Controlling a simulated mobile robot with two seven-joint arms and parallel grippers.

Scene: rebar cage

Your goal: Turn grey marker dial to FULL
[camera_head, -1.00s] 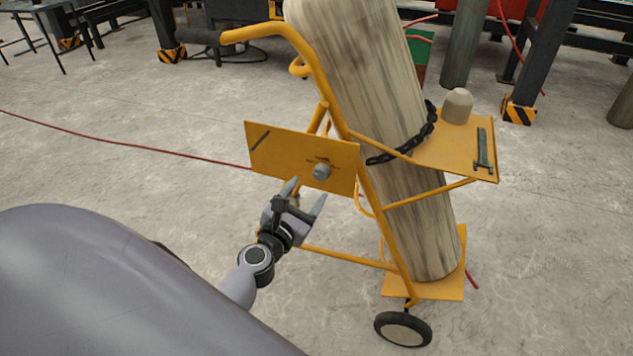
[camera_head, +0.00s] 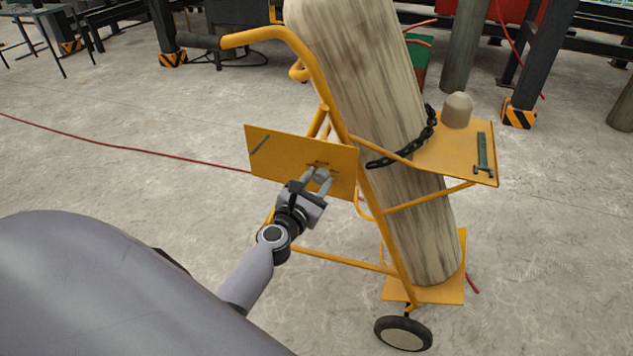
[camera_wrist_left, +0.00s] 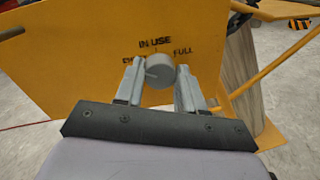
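The grey marker dial (camera_head: 322,176) sits on a yellow plate (camera_head: 283,156) fixed to the cylinder cart. In the left wrist view the dial (camera_wrist_left: 159,71) shows a pale pointer line on its left part, toward the partly hidden word at left. "IN USE" is printed above it and "FULL" to its right. My left gripper (camera_head: 317,184) is at the dial, with its fingers (camera_wrist_left: 159,86) on either side of it. The fingers look spread, with small gaps beside the dial; firm contact cannot be made out. My right gripper is not in view.
The yellow cart (camera_head: 318,75) carries a tall worn cylinder (camera_head: 365,80) held by a black chain (camera_head: 405,150). A yellow shelf (camera_head: 445,160) holds a cap (camera_head: 457,109) and a wrench (camera_head: 482,152). A red hose (camera_head: 120,148) lies on the open concrete floor.

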